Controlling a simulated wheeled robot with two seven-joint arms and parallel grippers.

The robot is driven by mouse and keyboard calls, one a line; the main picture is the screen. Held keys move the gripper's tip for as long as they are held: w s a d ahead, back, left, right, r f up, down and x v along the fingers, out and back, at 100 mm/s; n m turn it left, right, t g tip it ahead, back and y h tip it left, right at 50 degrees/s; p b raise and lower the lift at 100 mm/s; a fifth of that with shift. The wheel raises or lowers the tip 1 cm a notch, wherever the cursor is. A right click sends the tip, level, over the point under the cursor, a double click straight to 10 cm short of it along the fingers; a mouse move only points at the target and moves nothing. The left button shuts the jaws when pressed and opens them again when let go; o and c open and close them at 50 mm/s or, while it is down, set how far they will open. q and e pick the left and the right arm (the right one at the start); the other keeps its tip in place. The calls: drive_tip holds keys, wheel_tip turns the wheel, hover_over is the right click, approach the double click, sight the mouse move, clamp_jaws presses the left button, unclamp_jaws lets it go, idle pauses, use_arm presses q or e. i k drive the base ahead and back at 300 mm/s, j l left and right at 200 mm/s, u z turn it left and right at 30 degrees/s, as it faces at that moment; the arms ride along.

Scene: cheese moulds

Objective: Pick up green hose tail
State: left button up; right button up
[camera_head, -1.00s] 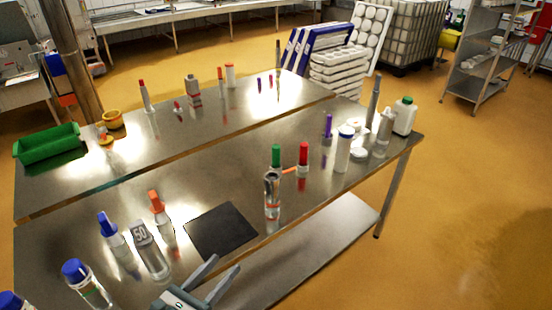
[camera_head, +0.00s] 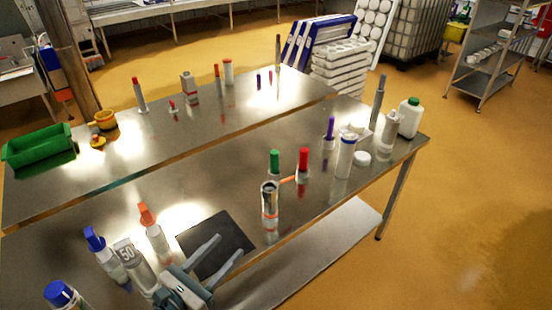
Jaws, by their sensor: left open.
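A small upright piece with a green upper part (camera_head: 275,160) stands on the near steel table; it is the only such green-topped piece I see here and looks like the green hose tail. A similar red-topped piece (camera_head: 303,159) stands just right of it. A clear cylinder with a dark rim (camera_head: 269,201) stands in front of the green piece, close to its lower end. My left gripper (camera_head: 229,245) is open and empty, its two grey fingers reaching over the black mat (camera_head: 208,238), nearer the camera than the green piece and apart from it. My right gripper is out of view.
Blue-capped and orange-topped bottles (camera_head: 154,230) stand left of my gripper, with a cylinder marked 50 (camera_head: 133,262). White containers (camera_head: 410,118) and a purple-topped piece (camera_head: 330,131) crowd the right end. The table (camera_head: 180,185) between is mostly bare.

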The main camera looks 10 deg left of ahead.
sight(274, 170)
drive_tip(key=i, duration=1.2)
